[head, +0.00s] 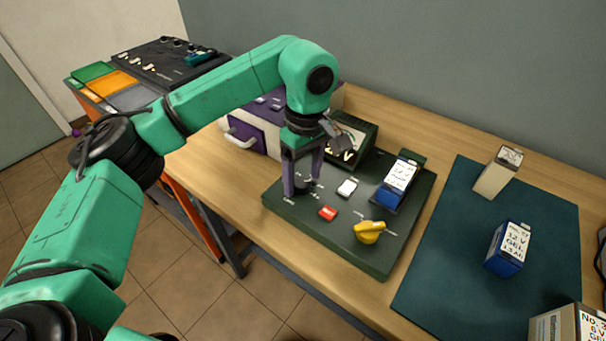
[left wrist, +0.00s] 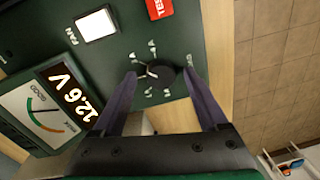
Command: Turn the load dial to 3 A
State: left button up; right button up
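The load dial is a small round black knob (left wrist: 161,76) ringed by small white labels on the dark green tester panel. A light mark shows on the knob's left side in the left wrist view; I cannot read the labels reliably. My left gripper (head: 303,190) points down over the panel. In the left wrist view its two purple fingers (left wrist: 159,77) stand either side of the knob, with a gap on each side, so it is open. My right gripper is not in view.
On the tester (head: 310,224) are a red TEST button (head: 327,213), a white FAN button (head: 347,188), a yellow knob (head: 369,232), a blue battery (head: 390,196) and a meter reading 12.6 V (left wrist: 75,92). Batteries stand on the teal mat (head: 452,240) at right.

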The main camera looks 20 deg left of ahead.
aim_at(304, 180)
pick_arm(q)
notch_tip(304, 180, up, 5)
jog(key=shift+w+d+f, duration=0.1)
jog(key=shift+w, duration=0.05)
notch_tip(304, 180, up, 10)
jog(key=p, duration=0.2)
jog(key=shift+w+d, duration=0.15)
